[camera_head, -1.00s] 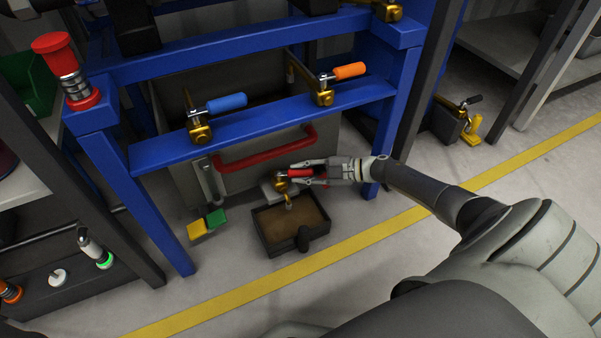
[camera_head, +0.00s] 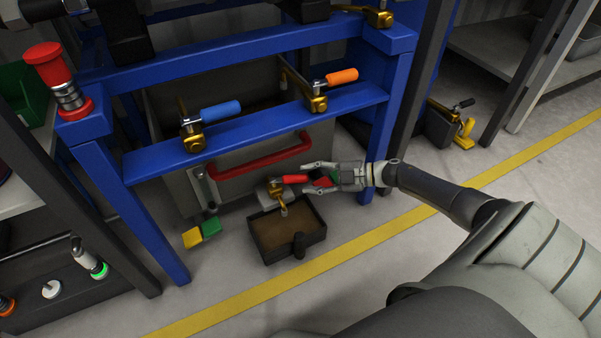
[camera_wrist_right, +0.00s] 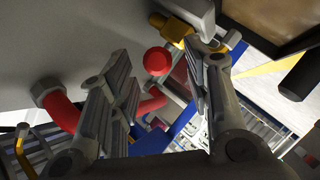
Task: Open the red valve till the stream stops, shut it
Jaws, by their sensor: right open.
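The red valve has a short red handle (camera_head: 295,179) on a brass body (camera_head: 276,188), low in front of the grey tank. My right gripper (camera_head: 312,179) is open at the handle's right end. In the right wrist view the handle's round red end (camera_wrist_right: 157,61) shows between the spread fingers (camera_wrist_right: 165,92), with brass (camera_wrist_right: 177,32) behind it. Small red and green patches show by the fingers in the head view. My left gripper is out of view.
A blue frame (camera_head: 350,103) above carries a blue-handled valve (camera_head: 220,111) and an orange-handled valve (camera_head: 341,77). The tank's red bar handle (camera_head: 262,158) is just above the red valve. Yellow and green blocks (camera_head: 202,231) are at the left.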

